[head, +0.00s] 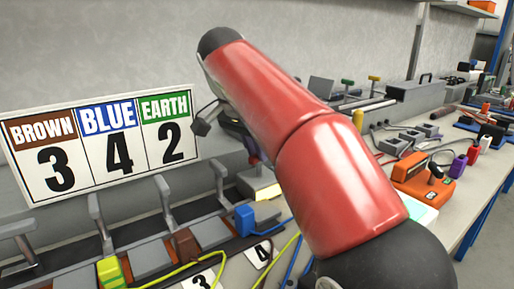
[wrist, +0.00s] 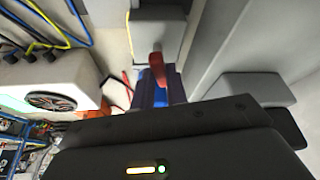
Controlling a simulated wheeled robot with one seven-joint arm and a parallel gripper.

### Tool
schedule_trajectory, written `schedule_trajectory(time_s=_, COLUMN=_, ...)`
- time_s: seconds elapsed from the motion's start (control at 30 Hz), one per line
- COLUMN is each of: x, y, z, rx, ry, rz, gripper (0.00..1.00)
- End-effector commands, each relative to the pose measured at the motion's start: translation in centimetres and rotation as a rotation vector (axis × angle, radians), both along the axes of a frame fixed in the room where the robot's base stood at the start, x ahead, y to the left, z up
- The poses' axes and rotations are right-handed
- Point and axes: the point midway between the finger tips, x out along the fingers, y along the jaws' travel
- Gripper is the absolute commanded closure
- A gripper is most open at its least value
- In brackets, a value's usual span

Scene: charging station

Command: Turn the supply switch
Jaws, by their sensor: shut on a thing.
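The supply switch shows in the wrist view as a grey box (wrist: 158,32) with a red handle (wrist: 156,62) standing out from its face. My gripper (wrist: 158,82) is at the red handle and shut on it. The dark gripper body fills the bottom of the wrist view and hides part of the contact. In the head view my red arm reaches across the middle toward the wall. It hides most of the gripper and the handle there. A grey box with a pale yellow face (head: 266,190) shows just below the gripper.
A sign (head: 100,142) reading brown 3, blue 4, earth 2 stands at the back left. Grey levers and coloured blocks, including a blue connector (head: 244,218), line the bench below it. An orange device (head: 424,180) and several tools crowd the bench at right. A fan unit (wrist: 52,100) shows in the wrist view.

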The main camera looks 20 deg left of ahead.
Motion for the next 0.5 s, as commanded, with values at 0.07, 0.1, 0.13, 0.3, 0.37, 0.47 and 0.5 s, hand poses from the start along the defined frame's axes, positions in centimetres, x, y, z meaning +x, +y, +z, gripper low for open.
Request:
schedule_trajectory(time_s=0.07, x=0.07, y=0.19, z=0.10, rx=0.003, ry=-0.005, rz=-0.055, gripper=1.00)
schedule_trajectory(time_s=0.1, x=0.09, y=0.20, z=0.10, rx=0.002, ry=-0.004, rz=-0.085, gripper=1.00)
schedule_trajectory(time_s=0.13, x=0.12, y=0.21, z=0.12, rx=0.003, ry=-0.005, rz=-0.104, gripper=1.00)
schedule_trajectory(time_s=0.3, x=0.17, y=0.21, z=0.13, rx=0.003, ry=-0.005, rz=-0.199, gripper=1.00)
schedule_trajectory(time_s=0.37, x=0.18, y=0.23, z=0.15, rx=0.003, ry=-0.005, rz=-0.223, gripper=1.00)
schedule_trajectory(time_s=0.47, x=0.19, y=0.26, z=0.13, rx=0.003, ry=-0.004, rz=-0.255, gripper=1.00)
schedule_trajectory(time_s=0.5, x=0.19, y=0.26, z=0.13, rx=0.004, ry=-0.004, rz=-0.264, gripper=1.00)
